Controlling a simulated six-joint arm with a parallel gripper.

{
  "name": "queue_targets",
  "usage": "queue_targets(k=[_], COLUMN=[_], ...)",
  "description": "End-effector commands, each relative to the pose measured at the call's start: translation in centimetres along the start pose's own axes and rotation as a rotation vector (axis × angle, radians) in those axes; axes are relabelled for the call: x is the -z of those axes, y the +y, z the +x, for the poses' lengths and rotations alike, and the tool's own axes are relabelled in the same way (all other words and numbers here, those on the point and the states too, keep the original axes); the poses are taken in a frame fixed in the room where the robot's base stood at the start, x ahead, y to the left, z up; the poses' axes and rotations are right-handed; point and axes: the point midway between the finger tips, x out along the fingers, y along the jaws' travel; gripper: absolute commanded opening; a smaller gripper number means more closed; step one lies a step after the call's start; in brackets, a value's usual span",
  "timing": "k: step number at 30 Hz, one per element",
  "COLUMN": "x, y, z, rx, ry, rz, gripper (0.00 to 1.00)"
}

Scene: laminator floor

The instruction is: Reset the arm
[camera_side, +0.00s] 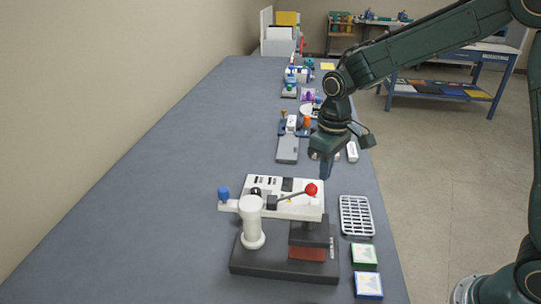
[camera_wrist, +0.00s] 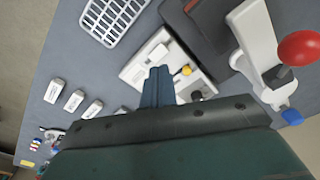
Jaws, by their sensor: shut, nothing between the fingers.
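My dark green gripper (camera_side: 325,170) hangs fingers down above the bench, just behind the right end of a white-topped machine. Its fingers are together and empty; in the wrist view the shut fingers (camera_wrist: 159,75) show at the middle, over a white panel. The machine (camera_side: 275,205) has a red ball lever (camera_side: 311,190), a blue knob (camera_side: 223,193) and a white post on a dark base. In the wrist view the red ball (camera_wrist: 300,47) and blue knob (camera_wrist: 292,116) are at the right. I see no contact between gripper and machine, but cannot be sure.
A white slotted rack (camera_side: 357,215) lies right of the machine, with a green packet (camera_side: 364,255) and a blue packet (camera_side: 368,285) in front. A grey device (camera_side: 287,150) and small items stand behind. White labelled blocks (camera_wrist: 74,100) show in the wrist view. The bench's left is clear.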

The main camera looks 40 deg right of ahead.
Motion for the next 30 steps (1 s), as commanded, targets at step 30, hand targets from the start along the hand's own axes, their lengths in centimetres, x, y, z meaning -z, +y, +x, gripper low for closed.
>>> queue_targets(k=[30], x=[-16.2], y=[-0.8], z=[-13.3], rx=[-0.044], ry=[0.315], rz=[0.165], gripper=[0.00])
